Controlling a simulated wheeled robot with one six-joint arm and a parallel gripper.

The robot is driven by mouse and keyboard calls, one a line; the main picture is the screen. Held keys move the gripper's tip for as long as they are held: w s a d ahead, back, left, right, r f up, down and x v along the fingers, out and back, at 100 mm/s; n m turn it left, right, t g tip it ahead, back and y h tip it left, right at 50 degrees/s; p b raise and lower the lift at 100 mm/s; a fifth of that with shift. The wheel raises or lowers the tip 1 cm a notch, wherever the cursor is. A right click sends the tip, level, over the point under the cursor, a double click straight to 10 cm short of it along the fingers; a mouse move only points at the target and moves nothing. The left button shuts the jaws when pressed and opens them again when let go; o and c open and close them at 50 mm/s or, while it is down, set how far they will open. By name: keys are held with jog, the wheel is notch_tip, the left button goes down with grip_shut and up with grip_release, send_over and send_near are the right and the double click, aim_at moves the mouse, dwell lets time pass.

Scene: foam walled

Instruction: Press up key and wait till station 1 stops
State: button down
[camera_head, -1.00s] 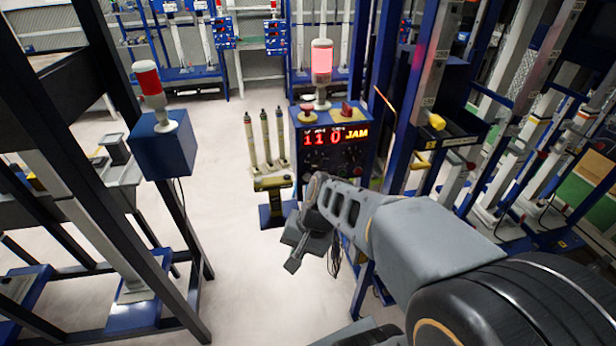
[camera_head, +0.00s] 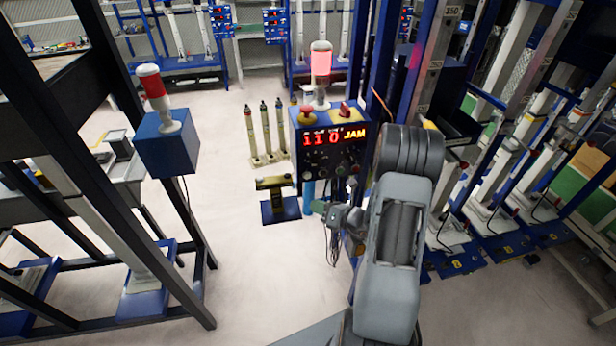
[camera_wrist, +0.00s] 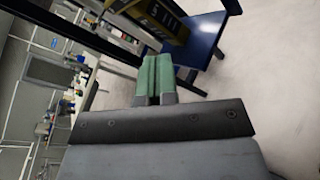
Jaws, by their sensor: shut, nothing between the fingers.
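The blue control box (camera_head: 333,146) stands in the middle of the head view. Its red display reads 110 and JAM, with several small dark buttons and knobs below it; their labels are too small to read, so I cannot tell which is the up key. A lamp (camera_head: 320,62) on top glows red.
A blue box with an unlit red-and-white lamp (camera_head: 154,88) sits on the dark frame at left. A yellow-topped stand (camera_head: 274,183) and several thin posts are left of the control box. Blue racks fill the right. The pale floor at centre left is clear.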

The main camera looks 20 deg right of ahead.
jog(key=w+d+b, duration=0.1)
jog(key=w, duration=0.7)
jog(key=shift+w+d, duration=0.3)
jog(key=shift+d, duration=0.05)
jog(key=shift+w, duration=0.1)
dwell(2.2)
jog(key=shift+w, duration=0.3)
jog(key=shift+w+d+b, duration=0.15)
jog(key=shift+w+b, duration=0.2)
jog(key=shift+w, duration=0.15)
dwell(0.8)
jog(key=shift+s, duration=0.9)
jog(key=shift+s+a+p, duration=0.1)
jog(key=shift+s+a, duration=0.1)
jog(key=shift+s, duration=0.6)
jog(key=shift+s+a+p, duration=0.15)
jog(key=shift+s+a, duration=0.1)
jog(key=shift+s, duration=0.6)
jog(key=shift+s+a+p, duration=0.1)
jog(key=shift+s+a, duration=0.1)
jog(key=shift+s, duration=0.6)
